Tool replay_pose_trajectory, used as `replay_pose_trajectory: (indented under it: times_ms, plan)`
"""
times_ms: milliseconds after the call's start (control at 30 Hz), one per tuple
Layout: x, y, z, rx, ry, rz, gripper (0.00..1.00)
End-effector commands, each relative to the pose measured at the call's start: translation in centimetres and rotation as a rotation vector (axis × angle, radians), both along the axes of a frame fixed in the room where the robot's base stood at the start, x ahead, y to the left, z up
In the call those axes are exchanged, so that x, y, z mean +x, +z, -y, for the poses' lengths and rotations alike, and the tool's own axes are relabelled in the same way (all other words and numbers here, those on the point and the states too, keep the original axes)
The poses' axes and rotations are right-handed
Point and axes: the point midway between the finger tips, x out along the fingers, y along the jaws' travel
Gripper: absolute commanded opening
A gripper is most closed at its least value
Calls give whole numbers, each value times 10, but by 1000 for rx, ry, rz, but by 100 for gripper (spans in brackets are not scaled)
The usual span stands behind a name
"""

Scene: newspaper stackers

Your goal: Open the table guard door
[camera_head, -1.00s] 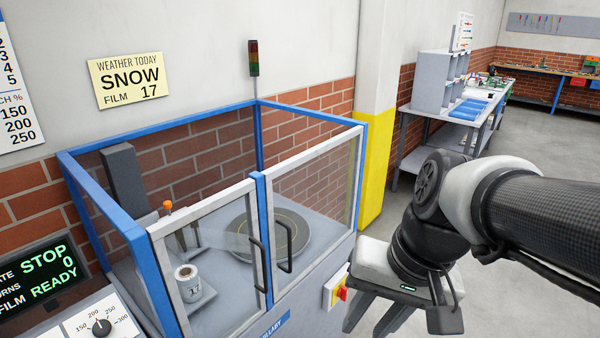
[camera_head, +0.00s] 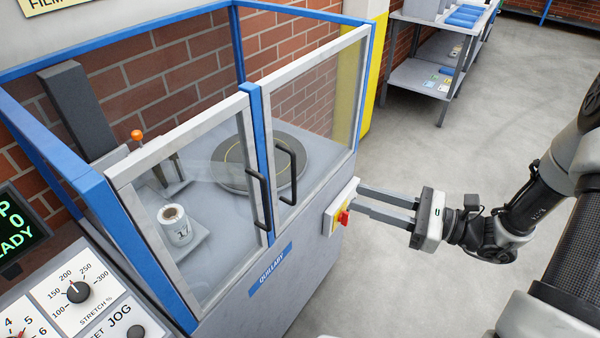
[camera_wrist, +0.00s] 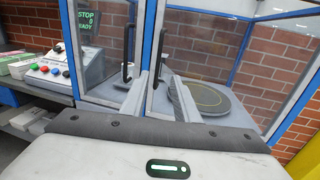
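The guard is a blue-framed enclosure with two clear, grey-framed door panels. The left panel (camera_head: 190,200) has a black bar handle (camera_head: 258,198) and the right panel (camera_head: 315,110) has another black bar handle (camera_head: 289,172). Both panels look closed against the blue post (camera_head: 262,150) between them. The round table (camera_head: 262,165) shows behind the glass. My gripper (camera_head: 354,197) is open and empty, pointing left beside the enclosure's front right, apart from both handles. The wrist view shows the handles (camera_wrist: 128,55) (camera_wrist: 159,58) beyond my open fingers (camera_wrist: 158,90).
A red and yellow switch box (camera_head: 342,207) is on the enclosure's front, close to my fingertips. A control panel (camera_head: 70,290) with dials stands at the left. The floor (camera_head: 390,290) in front is clear.

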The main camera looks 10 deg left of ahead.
Motion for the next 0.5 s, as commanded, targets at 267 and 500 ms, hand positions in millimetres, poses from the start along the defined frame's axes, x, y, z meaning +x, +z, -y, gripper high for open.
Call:
replay_pose_trajectory:
  times_ms: [267, 500]
  plan:
    - [8, 1, -54, -2, 11, 1, 28]
    - [18, 1, -105, -2, 10, 2, 28]
